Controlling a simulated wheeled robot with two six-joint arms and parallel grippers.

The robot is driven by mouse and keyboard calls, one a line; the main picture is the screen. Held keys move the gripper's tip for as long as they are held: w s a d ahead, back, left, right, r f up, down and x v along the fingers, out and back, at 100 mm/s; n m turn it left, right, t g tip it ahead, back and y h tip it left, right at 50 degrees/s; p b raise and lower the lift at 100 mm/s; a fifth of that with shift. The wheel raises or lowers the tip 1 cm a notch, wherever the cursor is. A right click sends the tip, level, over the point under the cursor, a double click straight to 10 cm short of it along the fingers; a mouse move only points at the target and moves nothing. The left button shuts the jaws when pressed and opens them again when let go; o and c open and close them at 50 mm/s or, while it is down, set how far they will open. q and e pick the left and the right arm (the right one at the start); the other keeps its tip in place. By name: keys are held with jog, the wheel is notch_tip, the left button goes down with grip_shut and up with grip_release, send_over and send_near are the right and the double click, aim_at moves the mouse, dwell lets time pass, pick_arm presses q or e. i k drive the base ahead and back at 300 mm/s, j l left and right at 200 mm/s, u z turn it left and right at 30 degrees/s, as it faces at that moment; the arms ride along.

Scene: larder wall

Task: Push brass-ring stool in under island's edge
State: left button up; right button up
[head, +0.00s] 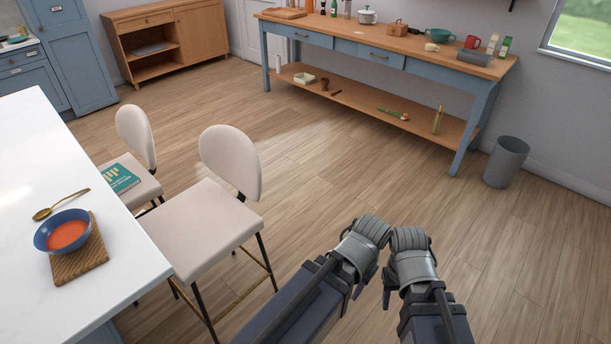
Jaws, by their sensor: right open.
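The near stool (203,223) has a cream seat, a rounded backrest, black legs and a brass foot ring (255,291) low down. Its seat meets the edge of the white-topped island (130,287) in the picture, and the backrest and most of the seat stand out to the right. How far it reaches under the top is hidden. My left gripper (362,243) and my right gripper (410,252) are close together over the floor, right of the stool and apart from it. The right one is open and holds nothing visible. The left one's jaws cannot be made out.
A second cream stool (136,132) stands behind, with a teal book (117,179) on its seat. A blue bowl of red soup (65,232) on a wooden board and a spoon (58,206) lie on the island. A blue workbench (385,55) and grey bin (507,163) stand beyond clear floor.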

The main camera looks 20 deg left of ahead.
aim_at(196, 228)
jog(key=i+z, duration=0.4)
jog(key=i, duration=0.7)
jog(key=i+l+u, duration=0.15)
jog(key=i+u, duration=0.25)
jog(key=i, duration=0.2)
jog(key=i+l+u, duration=0.1)
jog(key=i+u, duration=0.15)
jog(key=u, duration=0.25)
jog(key=i+l+u, duration=0.15)
jog(key=u, duration=0.35)
jog(key=i+l+u, duration=0.2)
jog(key=u, duration=0.3)
jog(key=i+l+u, duration=0.25)
jog(key=u, duration=0.25)
jog(key=i+l+u, duration=0.15)
jog(key=l+u, duration=0.2)
jog(key=u, duration=0.15)
jog(key=i+l+u, duration=0.1)
jog(key=l+u, duration=0.85)
jog(key=i+j, duration=0.05)
jog(key=j, duration=0.05)
